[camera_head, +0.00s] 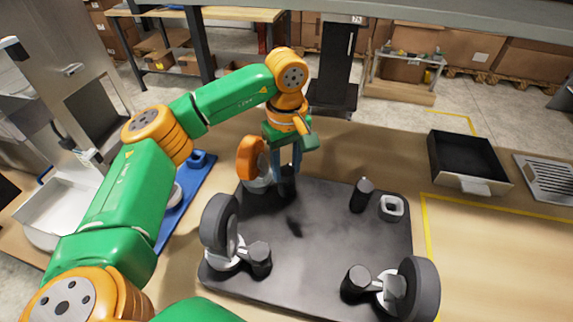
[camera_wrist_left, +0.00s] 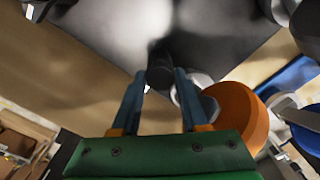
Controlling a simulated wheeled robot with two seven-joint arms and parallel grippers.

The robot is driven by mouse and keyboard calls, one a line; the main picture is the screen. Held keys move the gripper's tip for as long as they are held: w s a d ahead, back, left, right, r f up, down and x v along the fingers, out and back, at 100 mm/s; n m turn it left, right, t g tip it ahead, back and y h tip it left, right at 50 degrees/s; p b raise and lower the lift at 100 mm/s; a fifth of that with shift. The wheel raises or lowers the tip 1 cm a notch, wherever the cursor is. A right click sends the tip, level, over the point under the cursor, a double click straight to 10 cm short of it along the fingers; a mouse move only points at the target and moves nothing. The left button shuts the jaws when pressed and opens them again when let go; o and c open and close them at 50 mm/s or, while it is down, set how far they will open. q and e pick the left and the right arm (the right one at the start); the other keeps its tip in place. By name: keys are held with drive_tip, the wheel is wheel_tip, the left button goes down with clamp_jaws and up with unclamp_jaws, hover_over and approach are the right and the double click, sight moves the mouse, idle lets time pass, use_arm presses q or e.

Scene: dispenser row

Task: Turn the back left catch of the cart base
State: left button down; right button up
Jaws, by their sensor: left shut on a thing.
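The cart base (camera_head: 320,245) is a dark flat plate on the table. Its back left corner carries an orange wheel (camera_head: 252,158) and a black upright catch (camera_head: 288,190). My left gripper (camera_head: 291,168) reaches down over that corner, its blue fingers shut on the back left catch. In the left wrist view, the dark catch (camera_wrist_left: 160,74) sits between the fingertips of my left gripper (camera_wrist_left: 159,80), with the orange wheel (camera_wrist_left: 243,117) right beside the right finger. The fingers partly hide the catch in the head view. My right gripper is not in view.
Grey wheels stand at the front left (camera_head: 219,222) and front right (camera_head: 420,290), each beside a black catch. The back right has a catch (camera_head: 361,195) and a white square socket (camera_head: 391,208). A black tray (camera_head: 465,158) lies right; a blue mat (camera_head: 190,195) lies left.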

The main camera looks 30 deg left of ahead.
sight(287, 171)
use_arm(q)
drive_tip(key=shift+c, duration=2.1)
unclamp_jaws()
wheel_tip(287, 171, up, 7)
drive_tip(key=shift+r, duration=0.1)
